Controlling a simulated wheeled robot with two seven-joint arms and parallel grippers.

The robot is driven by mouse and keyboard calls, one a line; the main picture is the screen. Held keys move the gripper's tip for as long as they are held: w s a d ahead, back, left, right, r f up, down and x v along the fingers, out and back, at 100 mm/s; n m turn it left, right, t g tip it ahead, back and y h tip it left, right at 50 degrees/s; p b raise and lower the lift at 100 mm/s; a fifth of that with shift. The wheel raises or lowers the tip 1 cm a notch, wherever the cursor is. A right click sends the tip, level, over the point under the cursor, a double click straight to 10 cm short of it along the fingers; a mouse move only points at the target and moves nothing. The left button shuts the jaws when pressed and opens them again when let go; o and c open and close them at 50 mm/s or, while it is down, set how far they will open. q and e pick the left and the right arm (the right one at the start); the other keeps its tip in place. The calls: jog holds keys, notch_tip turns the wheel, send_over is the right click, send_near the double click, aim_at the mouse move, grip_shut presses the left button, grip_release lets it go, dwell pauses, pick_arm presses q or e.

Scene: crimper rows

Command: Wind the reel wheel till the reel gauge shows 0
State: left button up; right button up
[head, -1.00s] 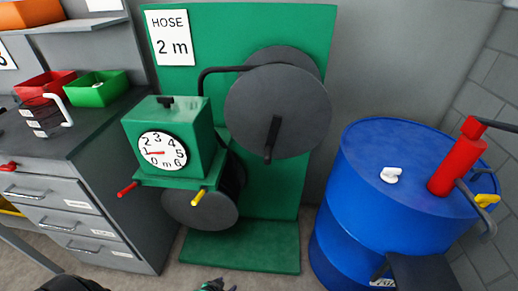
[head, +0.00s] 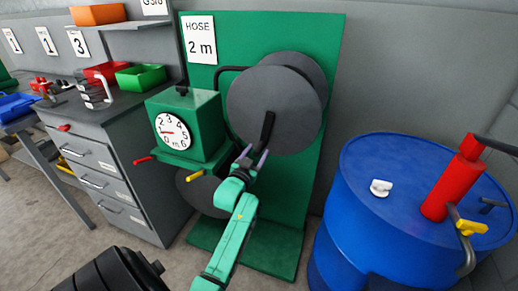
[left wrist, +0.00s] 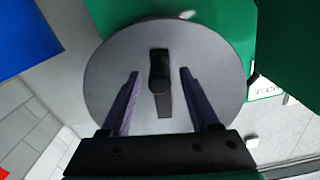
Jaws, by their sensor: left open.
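The reel wheel (head: 256,97) is a dark grey disc on a green stand, with a black crank handle (head: 267,127) low on its face. The reel gauge (head: 172,131) is a white dial on a green box; its red needle points left, near 1. My left gripper (head: 252,155) is open just below the handle in the head view. In the left wrist view its purple fingers (left wrist: 159,75) stand one on each side of the handle (left wrist: 161,72), apart from it, in front of the wheel (left wrist: 215,75). My right gripper is not in view.
A blue drum (head: 375,220) with a red pump (head: 452,180) stands to the right. A grey drawer cabinet (head: 100,165) with red and green bins (head: 140,76) stands to the left. Red and yellow levers (head: 190,176) stick out below the gauge box. A sign (head: 199,38) reads HOSE 2 m.

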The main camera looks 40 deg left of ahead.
pick_arm(q)
jog(key=shift+x, duration=1.25)
jog(key=shift+s, duration=0.1)
grip_shut()
jog(key=shift+f, duration=0.1)
